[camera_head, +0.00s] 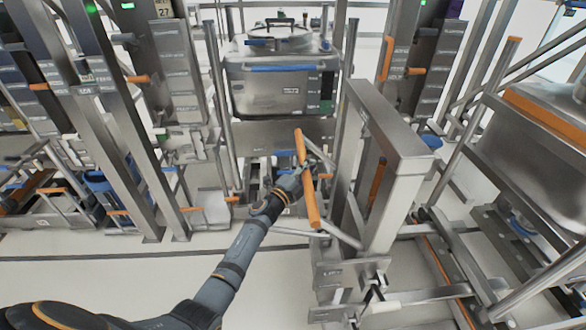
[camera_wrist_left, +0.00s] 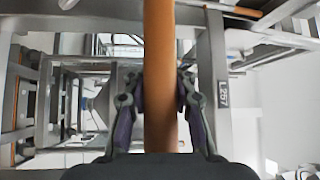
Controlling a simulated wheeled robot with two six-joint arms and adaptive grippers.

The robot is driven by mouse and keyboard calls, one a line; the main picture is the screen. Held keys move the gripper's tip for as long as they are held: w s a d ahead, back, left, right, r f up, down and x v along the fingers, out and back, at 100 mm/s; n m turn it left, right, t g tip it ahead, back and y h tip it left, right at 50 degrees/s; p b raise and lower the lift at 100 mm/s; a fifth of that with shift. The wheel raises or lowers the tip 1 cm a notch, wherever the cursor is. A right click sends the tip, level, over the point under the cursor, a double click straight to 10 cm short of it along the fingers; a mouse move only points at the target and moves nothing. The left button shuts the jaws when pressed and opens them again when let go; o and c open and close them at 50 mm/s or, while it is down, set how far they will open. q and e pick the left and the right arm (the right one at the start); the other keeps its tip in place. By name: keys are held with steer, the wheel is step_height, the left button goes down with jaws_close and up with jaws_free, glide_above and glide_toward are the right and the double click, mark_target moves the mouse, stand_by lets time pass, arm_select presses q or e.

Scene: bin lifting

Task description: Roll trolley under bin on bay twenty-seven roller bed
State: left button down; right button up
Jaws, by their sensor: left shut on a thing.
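The bin (camera_head: 270,88) is a steel box with a blue strip and a round lid. It stands upright at the back centre, on the bay structure. A small sign (camera_head: 163,8) reading 27 is on the post left of it. The trolley (camera_head: 405,150) is a steel frame with a tall post, right of centre and in front of the bin. Its orange handle bar (camera_head: 312,205) stands nearly upright. My left gripper (camera_head: 304,180) is shut around this bar. In the left wrist view the handle bar (camera_wrist_left: 160,75) runs between the fingers (camera_wrist_left: 160,100). My right gripper is not in view.
Another steel vessel (camera_head: 520,155) with an orange edge stands in a frame at the right. Steel posts and racks (camera_head: 125,105) with orange levers crowd the left. The pale floor (camera_head: 130,270) is clear at the front left. A dark line crosses the floor.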

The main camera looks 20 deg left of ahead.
arm_select(q)
steer(key=w+d+f+b, duration=0.1)
steer(key=w+d, duration=0.2)
steer(key=d, duration=0.4)
steer(key=shift+w+d, duration=0.3)
steer(key=shift+d, duration=0.1)
steer(key=c, duration=1.1)
jaws_free()
steer(key=shift+w, duration=0.1)
steer(key=shift+o, duration=0.2)
steer(key=shift+r, duration=0.15)
steer(key=v, duration=1.2)
steer(key=shift+c, duration=0.2)
